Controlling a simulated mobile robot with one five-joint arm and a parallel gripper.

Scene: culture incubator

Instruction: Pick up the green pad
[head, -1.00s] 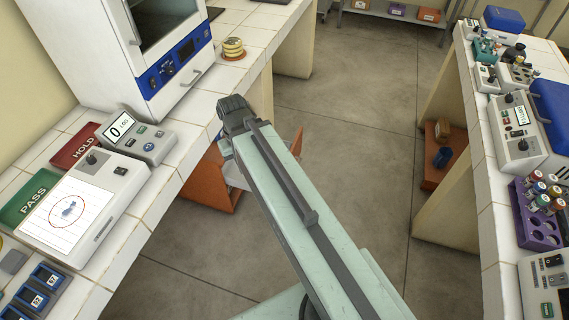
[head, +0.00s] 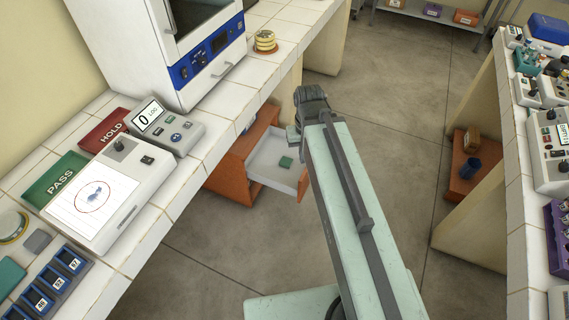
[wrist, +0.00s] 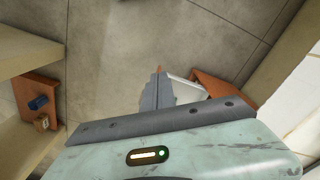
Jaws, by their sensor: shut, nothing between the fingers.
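A small green pad (head: 286,162) lies in the open white drawer (head: 262,172) of an orange cabinet (head: 232,172) under the left counter. My gripper (head: 312,100) is at the far end of my arm, above the floor, to the right of the drawer and apart from the pad. In the wrist view my gripper's fingers (wrist: 158,90) are together and empty. The drawer (wrist: 187,91) shows just right of them there; the pad cannot be made out in that view.
The left counter holds a white incubator (head: 190,50), a balance (head: 160,125), a green PASS tray (head: 55,180) and a red HOLD tray (head: 103,131). A teal object (head: 10,272) lies at the left edge. The right bench (head: 515,200) carries instruments. Floor between is clear.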

